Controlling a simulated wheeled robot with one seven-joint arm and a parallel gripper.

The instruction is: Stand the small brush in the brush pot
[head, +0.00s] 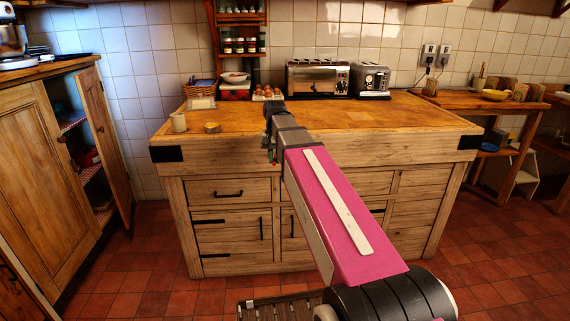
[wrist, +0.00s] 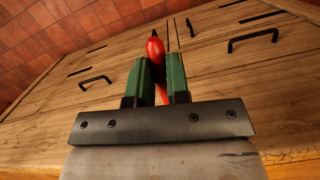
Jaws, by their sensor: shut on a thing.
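My gripper (wrist: 160,70) is shut on a red thing (wrist: 155,48), which looks like the small brush, in the wrist view. Its rounded red end sticks out past the green fingers, and a thin red part shows between them. Bristles cannot be made out. In the head view my gripper (head: 271,156) is in front of the counter's front edge, with only a speck of red showing. A cream cup-like pot (head: 178,122), which looks like the brush pot, stands upright at the counter's front left, apart from my gripper.
A small round wooden-topped item (head: 212,127) sits right of the pot on the counter (head: 370,115). A butter dish (head: 201,103), eggs (head: 266,93), a toaster oven (head: 318,78) and a toaster (head: 370,80) stand behind. The counter's middle and right are clear. A cupboard door (head: 103,140) hangs open at left.

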